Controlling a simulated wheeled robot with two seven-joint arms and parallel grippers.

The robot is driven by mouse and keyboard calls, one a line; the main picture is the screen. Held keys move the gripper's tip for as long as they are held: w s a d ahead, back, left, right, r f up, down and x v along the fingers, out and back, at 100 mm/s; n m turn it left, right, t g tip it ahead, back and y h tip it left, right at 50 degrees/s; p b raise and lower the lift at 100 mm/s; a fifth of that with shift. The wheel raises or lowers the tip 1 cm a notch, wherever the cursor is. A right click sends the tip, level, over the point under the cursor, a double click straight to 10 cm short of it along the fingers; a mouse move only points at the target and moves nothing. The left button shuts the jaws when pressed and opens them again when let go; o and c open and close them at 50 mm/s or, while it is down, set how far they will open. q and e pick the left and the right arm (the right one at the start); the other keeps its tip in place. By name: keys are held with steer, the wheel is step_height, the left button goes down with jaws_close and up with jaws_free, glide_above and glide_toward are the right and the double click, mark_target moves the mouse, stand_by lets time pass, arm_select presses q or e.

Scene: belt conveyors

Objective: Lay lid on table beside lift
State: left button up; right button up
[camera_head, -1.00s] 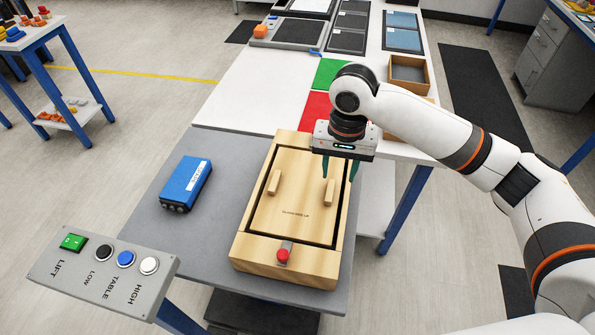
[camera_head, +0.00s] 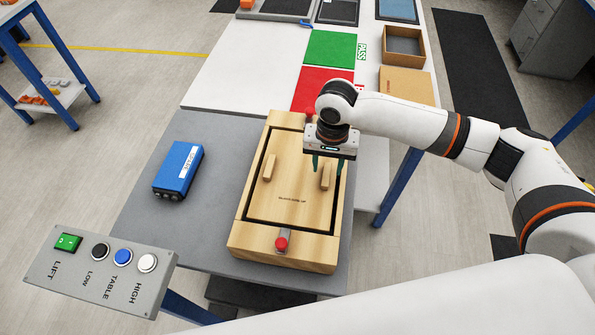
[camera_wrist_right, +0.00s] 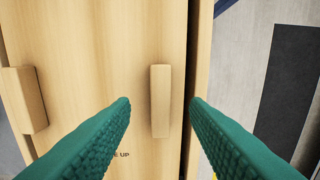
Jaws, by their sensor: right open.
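The lid (camera_head: 292,205) is a pale wooden panel with two upright wooden handles, seated in a wooden box (camera_head: 285,251) on the grey lift top (camera_head: 195,225). The lid also shows in the right wrist view (camera_wrist_right: 100,100). My right gripper (camera_head: 328,164) is open above the lid's right handle (camera_head: 326,176). In the right wrist view its green fingers (camera_wrist_right: 160,100) stand on either side of that handle (camera_wrist_right: 160,115), with gaps on both sides. The left handle (camera_head: 269,168) is free. A white link crosses the bottom of the head view; my left gripper is not visible.
A blue device (camera_head: 178,170) lies left of the box. A control panel (camera_head: 100,270) with green, black, blue and white buttons is at lower left. The white table (camera_head: 250,75) behind holds green (camera_head: 331,48) and red (camera_head: 321,84) mats, an open box (camera_head: 403,46) and a closed carton (camera_head: 407,86).

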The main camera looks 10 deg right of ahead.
steer(key=shift+s+f, duration=0.1)
steer(key=shift+f, duration=1.15)
jaws_close()
